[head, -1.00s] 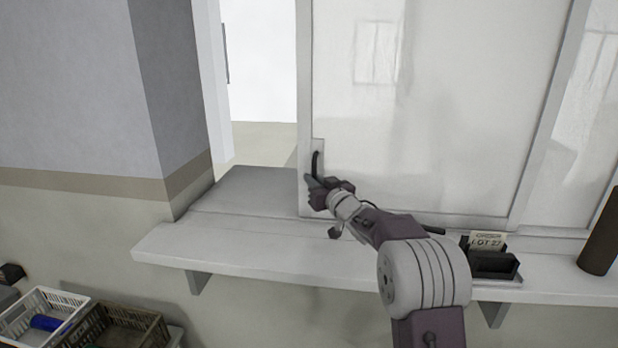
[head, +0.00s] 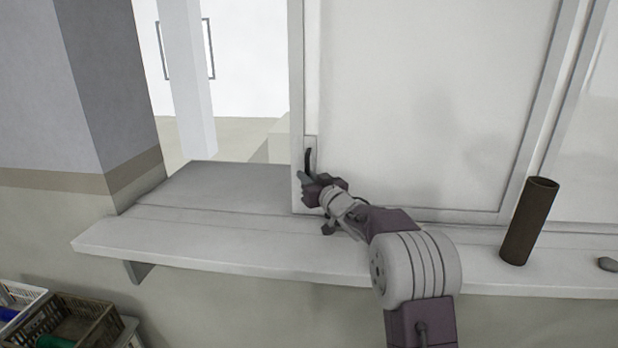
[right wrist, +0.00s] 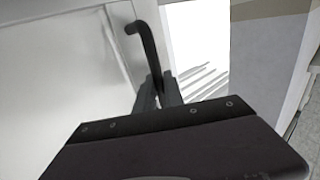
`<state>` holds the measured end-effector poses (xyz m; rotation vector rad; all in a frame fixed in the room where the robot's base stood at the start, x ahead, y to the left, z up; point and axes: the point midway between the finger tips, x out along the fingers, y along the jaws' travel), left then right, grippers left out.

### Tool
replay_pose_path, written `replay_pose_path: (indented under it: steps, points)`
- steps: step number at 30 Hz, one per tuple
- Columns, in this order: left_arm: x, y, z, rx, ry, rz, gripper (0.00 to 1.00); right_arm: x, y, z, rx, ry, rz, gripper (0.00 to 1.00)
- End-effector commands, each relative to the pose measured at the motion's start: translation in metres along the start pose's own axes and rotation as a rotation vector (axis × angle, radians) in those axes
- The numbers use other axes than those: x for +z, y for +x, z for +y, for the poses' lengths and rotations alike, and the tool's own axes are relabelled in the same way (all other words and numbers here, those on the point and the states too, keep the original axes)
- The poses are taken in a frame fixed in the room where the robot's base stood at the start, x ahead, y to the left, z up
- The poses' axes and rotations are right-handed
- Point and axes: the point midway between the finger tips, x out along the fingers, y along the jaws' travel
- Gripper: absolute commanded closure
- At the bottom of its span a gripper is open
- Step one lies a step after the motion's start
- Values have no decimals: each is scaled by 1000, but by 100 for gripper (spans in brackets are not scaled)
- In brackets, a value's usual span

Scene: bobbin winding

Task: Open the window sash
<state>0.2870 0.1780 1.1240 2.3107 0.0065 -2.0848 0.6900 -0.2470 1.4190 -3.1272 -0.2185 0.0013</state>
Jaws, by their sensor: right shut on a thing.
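The window sash (head: 420,110) is a large pale pane in a white frame, standing upright on the sill. A black bar handle (head: 308,160) sits low on its left stile. My right gripper (head: 304,181) is at the handle's lower part, shut on it. The right wrist view also shows the handle (right wrist: 145,42), its lower end between the two fingertips (right wrist: 158,88). An open gap (head: 245,75) lies left of the sash, showing a bright room beyond. My left gripper is not in view.
A brown tube (head: 528,222) stands on the white sill (head: 220,250) right of my arm, with a small grey object (head: 607,264) beyond it. A wall corner (head: 110,90) bounds the gap at left. Crates (head: 75,322) sit below, at lower left. The sill's left part is bare.

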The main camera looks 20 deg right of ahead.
Motion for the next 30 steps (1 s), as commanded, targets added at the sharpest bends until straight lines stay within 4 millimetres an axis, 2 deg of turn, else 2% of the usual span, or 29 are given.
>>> replay_pose_path:
  steps: [8, 9, 11, 22, 26, 30]
  points:
    - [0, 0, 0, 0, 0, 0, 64, 1, 0, 0, 1, -1, -2, 100]
    - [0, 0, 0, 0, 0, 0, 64, 1, 0, 0, 1, -1, -2, 79]
    - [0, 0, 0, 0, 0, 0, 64, 0, 0, 0, 1, -1, -2, 66]
    - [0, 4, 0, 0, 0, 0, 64, 1, -5, 0, 1, -2, 0, 66]
    - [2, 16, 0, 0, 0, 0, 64, 3, -24, 1, 3, -2, 2, 66]
    - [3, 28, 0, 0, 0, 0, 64, 3, -54, 1, 4, -2, 2, 66]
